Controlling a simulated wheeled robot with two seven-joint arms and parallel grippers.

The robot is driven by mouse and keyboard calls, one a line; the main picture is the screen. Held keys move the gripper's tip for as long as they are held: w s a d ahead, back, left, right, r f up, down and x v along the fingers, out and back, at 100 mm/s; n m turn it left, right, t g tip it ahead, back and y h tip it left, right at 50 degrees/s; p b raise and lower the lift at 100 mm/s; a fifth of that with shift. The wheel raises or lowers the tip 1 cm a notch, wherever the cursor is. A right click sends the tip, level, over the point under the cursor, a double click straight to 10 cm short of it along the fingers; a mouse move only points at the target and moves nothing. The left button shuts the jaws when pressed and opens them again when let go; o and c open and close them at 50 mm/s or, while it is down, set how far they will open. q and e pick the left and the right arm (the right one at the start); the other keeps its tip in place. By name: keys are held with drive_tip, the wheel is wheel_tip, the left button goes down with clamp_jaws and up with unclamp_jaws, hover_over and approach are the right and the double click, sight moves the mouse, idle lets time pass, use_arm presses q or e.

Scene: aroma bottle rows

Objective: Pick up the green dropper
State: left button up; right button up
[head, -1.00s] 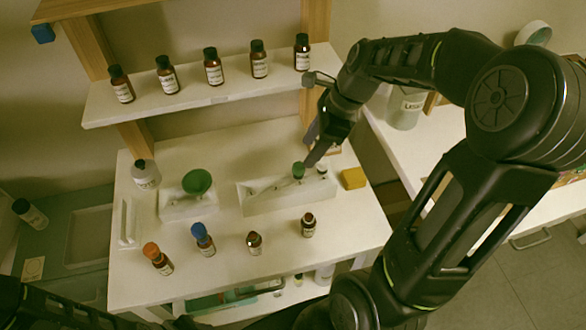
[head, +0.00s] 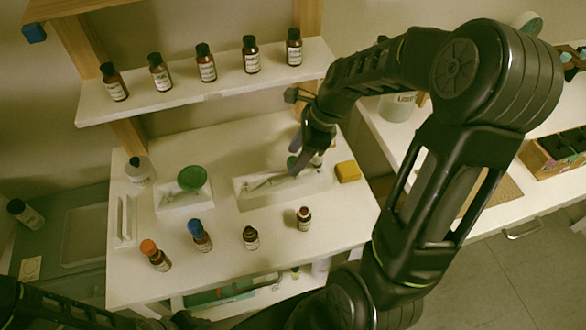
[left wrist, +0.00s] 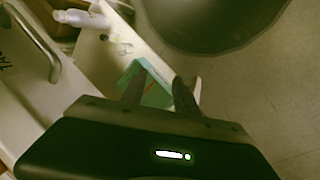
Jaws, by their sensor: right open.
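The green dropper (head: 291,162) shows as a small green top at the right end of the white holder (head: 260,201). My right gripper (head: 300,164) is open, with its fingers down at the green top and partly hiding it. Whether the fingers touch it I cannot tell. My left gripper (left wrist: 160,88) shows in the left wrist view with its two fingers apart and nothing between them. It is away from the dropper.
Small bottles with an orange cap (head: 149,247), a blue cap (head: 196,228) and dark caps stand along the front. A green funnel (head: 192,178) sits left of the holder; a yellow block (head: 348,171) lies right. Several brown bottles line the shelf (head: 215,88).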

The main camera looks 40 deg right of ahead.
drive_tip(key=shift+x, duration=1.2)
drive_tip(key=shift+c, duration=0.4)
drive_tip(key=c, duration=0.7)
